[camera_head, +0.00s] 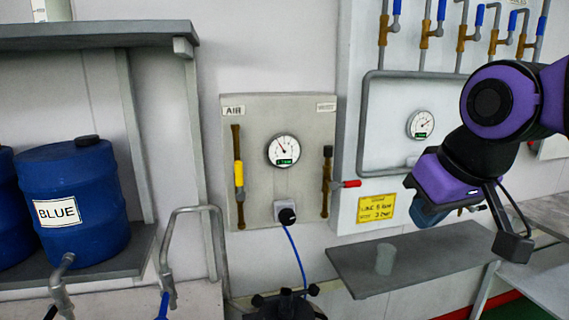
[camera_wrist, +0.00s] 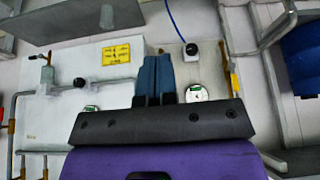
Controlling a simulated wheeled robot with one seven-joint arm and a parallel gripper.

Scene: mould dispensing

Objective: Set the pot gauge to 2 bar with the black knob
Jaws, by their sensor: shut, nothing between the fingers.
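A round white gauge (camera_head: 282,150) with a green display sits on the grey AIR panel (camera_head: 262,108). Its needle points up and left; the figures are too small to read. The black knob (camera_head: 287,216) is below it on a pale block with a blue hose. In the wrist view, which is upside down, the knob (camera_wrist: 191,48) and gauge (camera_wrist: 195,93) lie right of my fingers. My gripper (camera_head: 425,214) is at the right in front of the wall, away from the knob. In the wrist view its blue fingers (camera_wrist: 158,58) are together and empty.
A second gauge (camera_head: 421,124) is on the white panel right of the AIR panel, above a yellow note (camera_head: 376,208). A red-handled valve (camera_head: 351,184) sticks out between them. A grey shelf (camera_head: 440,255) with a cup (camera_head: 385,259) lies below. A blue drum (camera_head: 85,185) stands left.

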